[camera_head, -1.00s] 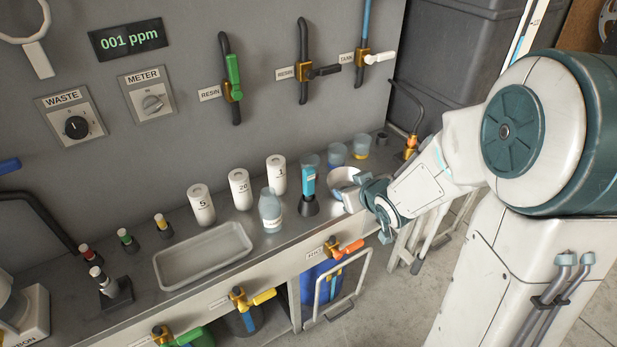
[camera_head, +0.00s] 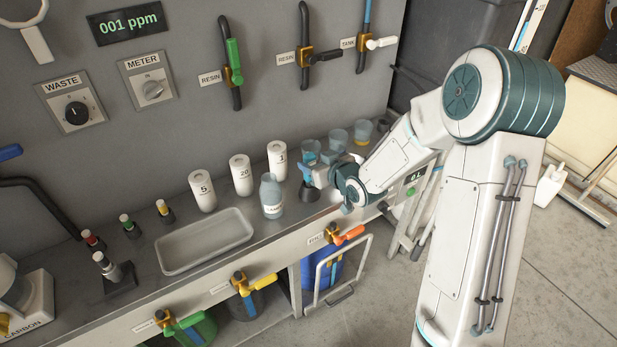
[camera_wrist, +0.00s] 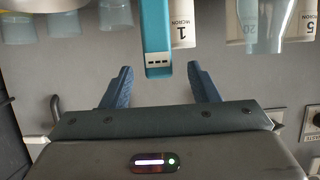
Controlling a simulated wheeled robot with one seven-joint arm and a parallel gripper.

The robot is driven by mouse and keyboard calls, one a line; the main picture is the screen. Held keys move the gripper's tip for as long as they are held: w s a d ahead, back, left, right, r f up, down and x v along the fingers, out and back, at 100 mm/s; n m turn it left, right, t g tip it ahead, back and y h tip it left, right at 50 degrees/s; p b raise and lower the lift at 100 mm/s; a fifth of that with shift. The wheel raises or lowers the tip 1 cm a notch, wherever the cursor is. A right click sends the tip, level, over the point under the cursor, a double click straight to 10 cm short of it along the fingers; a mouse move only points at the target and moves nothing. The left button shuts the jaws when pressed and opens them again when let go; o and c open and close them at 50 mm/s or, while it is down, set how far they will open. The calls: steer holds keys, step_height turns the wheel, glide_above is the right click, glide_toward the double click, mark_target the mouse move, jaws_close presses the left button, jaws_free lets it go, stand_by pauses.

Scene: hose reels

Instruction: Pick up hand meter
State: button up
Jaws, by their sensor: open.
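The hand meter is a bright blue, slim upright device standing in a dark flared base on the bench. In the head view the meter (camera_head: 306,173) is partly covered by my gripper (camera_head: 322,176), which is beside it on the right. In the wrist view the blue meter (camera_wrist: 156,35) comes down from the top edge, with its lower-pictured end between the two dark blue fingers of my gripper (camera_wrist: 161,80). The fingers are spread, with gaps on both sides of the meter. Contact with the meter is not visible.
White cartridges marked 5 (camera_head: 202,191), 20 (camera_head: 241,175) and 1 (camera_head: 277,161) stand left of the meter. A clear bottle (camera_head: 271,197) is close by on its left. Beakers (camera_head: 338,141) stand behind. An empty grey tray (camera_head: 204,242) lies further left.

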mark_target(306, 156)
steer(key=shift+w+a, duration=0.3)
steer(key=shift+w, duration=0.1)
steer(key=shift+p+x, duration=0.65)
steer(key=shift+x, duration=1.6)
jaws_close()
